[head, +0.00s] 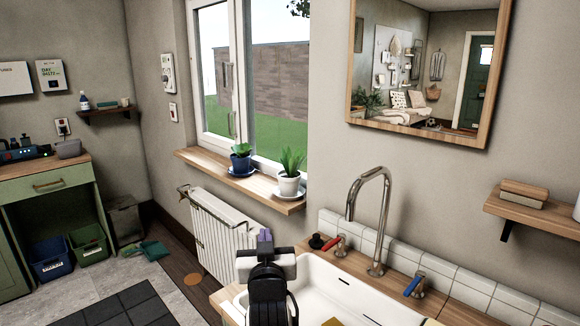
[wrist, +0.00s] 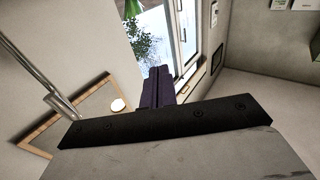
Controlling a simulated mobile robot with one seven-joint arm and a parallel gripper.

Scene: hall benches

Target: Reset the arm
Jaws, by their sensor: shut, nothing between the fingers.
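My gripper (head: 265,237) is in the lower middle of the head view, at the left end of the white sink (head: 345,290). In the wrist view the fingers (wrist: 156,88) show as one narrow purple block, against the window and wall. My arm below the gripper hides part of the sink's left edge.
A curved tap (head: 372,205) rises behind the sink, with a red-handled valve (head: 334,244) and a blue-handled valve (head: 414,285). A white radiator (head: 220,230) stands left of my gripper, under a windowsill (head: 225,178) with two potted plants. A shelf (head: 535,212) is at right.

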